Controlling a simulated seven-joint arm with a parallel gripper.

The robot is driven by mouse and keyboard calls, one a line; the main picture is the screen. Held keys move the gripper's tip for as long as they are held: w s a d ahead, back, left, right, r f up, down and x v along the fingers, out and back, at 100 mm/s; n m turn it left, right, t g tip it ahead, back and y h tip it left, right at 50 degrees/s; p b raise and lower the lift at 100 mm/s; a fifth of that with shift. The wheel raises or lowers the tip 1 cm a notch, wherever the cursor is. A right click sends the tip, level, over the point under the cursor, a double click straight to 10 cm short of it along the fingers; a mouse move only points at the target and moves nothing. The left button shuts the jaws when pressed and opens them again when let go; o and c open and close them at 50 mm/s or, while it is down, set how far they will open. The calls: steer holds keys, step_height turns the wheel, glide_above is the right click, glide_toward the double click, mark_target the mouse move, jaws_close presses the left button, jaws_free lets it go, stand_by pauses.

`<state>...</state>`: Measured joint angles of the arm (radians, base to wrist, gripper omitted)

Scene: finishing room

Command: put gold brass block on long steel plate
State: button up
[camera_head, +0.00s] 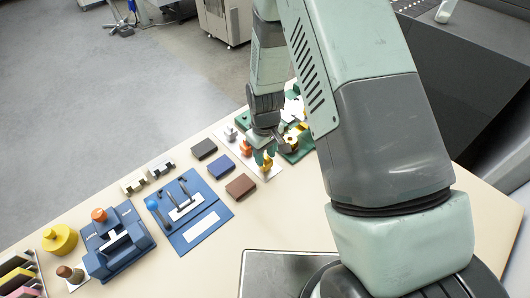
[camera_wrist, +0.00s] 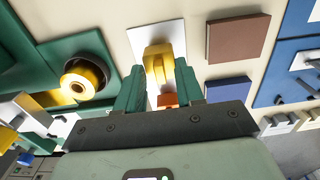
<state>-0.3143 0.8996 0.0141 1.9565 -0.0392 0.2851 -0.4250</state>
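My gripper (camera_wrist: 160,66) points down in the wrist view, its two green fingers apart. The gold brass block (camera_wrist: 158,62) shows between and just beyond the fingertips; I cannot tell whether they touch it. The block stands on a pale flat strip (camera_wrist: 172,30), with an orange piece (camera_wrist: 168,100) near it. In the head view my gripper (camera_head: 263,150) is over the gold block (camera_head: 266,162), at the near end of the pale strip (camera_head: 274,171). I cannot tell for certain which pale piece is the long steel plate.
Brown (camera_head: 241,186) and dark blue (camera_head: 221,166) blocks lie left of the strip. A blue tool board (camera_head: 222,217) lies further left. A green fixture with a yellow ring (camera_wrist: 84,78) is close to my gripper. Bare tabletop (camera_head: 275,215) lies in front.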

steer(key=shift+r, duration=0.1)
step_height(320, 180, up, 12)
stand_by(0.5)
step_height(320, 180, up, 12)
steer(key=m+t, duration=0.2)
glide_above(265, 157)
steer(key=s+d, duration=0.2)
steer(key=d, duration=0.2)
steer(key=s+d+r+m+t, duration=0.1)
steer(key=s+d+r+m, duration=0.2)
steer(key=s+r, duration=0.5)
steer(key=s+d+r+m+t, duration=0.2)
steer(key=s+d+r, duration=0.4)
steer(key=s, duration=0.5)
steer(key=shift+d+r+m+t, duration=0.3)
steer(key=shift+r+m, duration=0.5)
steer(key=shift+r, duration=0.05)
